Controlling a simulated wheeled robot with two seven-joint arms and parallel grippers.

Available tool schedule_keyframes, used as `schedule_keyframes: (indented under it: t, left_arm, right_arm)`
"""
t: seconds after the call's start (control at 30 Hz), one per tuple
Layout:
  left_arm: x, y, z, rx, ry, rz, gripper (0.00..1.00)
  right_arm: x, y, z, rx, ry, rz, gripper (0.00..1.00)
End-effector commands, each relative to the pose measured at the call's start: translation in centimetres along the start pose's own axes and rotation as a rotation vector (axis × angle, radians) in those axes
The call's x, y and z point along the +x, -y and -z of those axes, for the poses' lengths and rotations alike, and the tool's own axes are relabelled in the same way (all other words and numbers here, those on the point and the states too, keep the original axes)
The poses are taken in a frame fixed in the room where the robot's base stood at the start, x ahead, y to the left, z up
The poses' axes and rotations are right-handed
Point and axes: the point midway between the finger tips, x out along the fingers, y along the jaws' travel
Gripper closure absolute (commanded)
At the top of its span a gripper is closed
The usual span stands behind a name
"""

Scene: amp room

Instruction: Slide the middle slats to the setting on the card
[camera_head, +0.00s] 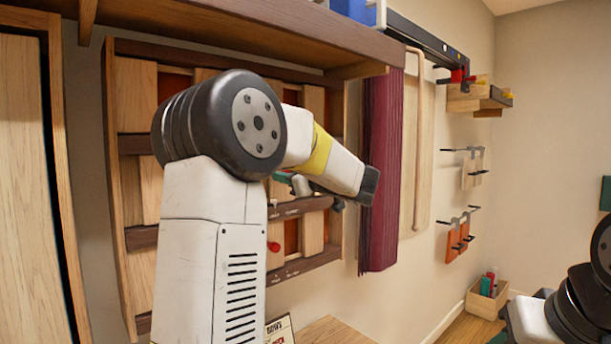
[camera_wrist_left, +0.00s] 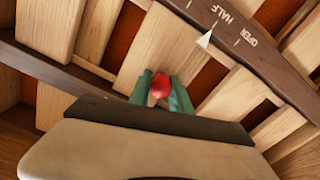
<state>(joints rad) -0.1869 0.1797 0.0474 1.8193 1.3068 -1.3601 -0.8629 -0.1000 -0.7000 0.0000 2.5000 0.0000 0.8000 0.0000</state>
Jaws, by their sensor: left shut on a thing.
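The slatted wooden panel (camera_head: 130,190) hangs on the wall in the head view, with dark rails and red-orange gaps between slats. In the left wrist view my left gripper (camera_wrist_left: 160,92) has its green fingers shut around a red knob (camera_wrist_left: 160,84) on a pale slat (camera_wrist_left: 150,50). A white pointer (camera_wrist_left: 205,40) sits at the dark rail, close to the tick by HALF; OPEN is printed beside it. In the head view my left arm covers much of the panel and the fingers (camera_head: 284,178) show only partly. A card (camera_head: 280,330) is partly hidden, its text unreadable.
A wooden shelf (camera_head: 230,30) juts out above the panel. A maroon pleated curtain (camera_head: 385,170) hangs just right of my left wrist. Another red knob (camera_head: 273,246) shows lower on the panel. My right arm is at the lower right, its gripper out of frame.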

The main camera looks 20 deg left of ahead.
Motion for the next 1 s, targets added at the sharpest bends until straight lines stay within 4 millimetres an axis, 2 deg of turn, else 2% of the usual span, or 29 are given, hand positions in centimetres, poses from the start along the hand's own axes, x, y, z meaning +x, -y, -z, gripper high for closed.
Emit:
schedule_keyframes:
  t: [0.87,1.0]
  left_arm:
    - [-0.1,-0.1,0.0,0.0,0.001,-0.001,1.0]
    - [-0.1,-1.5,-0.5,-0.001,0.001,-0.004,1.0]
  right_arm:
    - [0.0,0.0,0.0,0.0,0.0,0.0,0.54]
    - [0.0,0.0,0.0,0.0,0.0,0.0,0.54]
